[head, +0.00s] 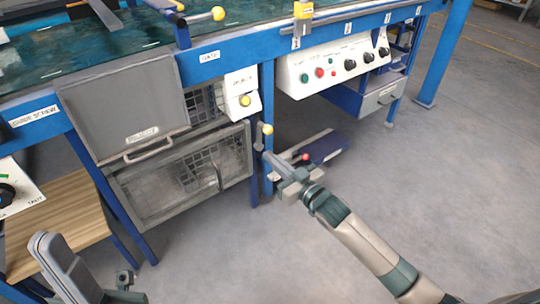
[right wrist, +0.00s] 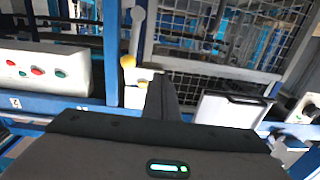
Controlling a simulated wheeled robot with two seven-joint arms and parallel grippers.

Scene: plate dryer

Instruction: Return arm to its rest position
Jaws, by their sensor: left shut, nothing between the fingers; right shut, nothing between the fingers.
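My right arm (head: 365,243) reaches in from the lower right of the head view. Its right gripper (head: 270,158) is shut and empty, close to a grey lever with a yellow knob (head: 267,129) by the table leg. In the right wrist view the shut fingers (right wrist: 164,92) show as one dark piece beside the yellow knob (right wrist: 128,62). I cannot tell whether they touch the lever. My left gripper (head: 124,281) is partly in view at the lower left of the head view, shut and empty, apart from the machine.
The blue machine frame (head: 228,62) carries a grey door (head: 125,105), a mesh-fronted box (head: 185,175) and a white control panel (head: 335,68). A wooden shelf (head: 55,215) stands at the left. The grey floor (head: 445,190) at the right is clear.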

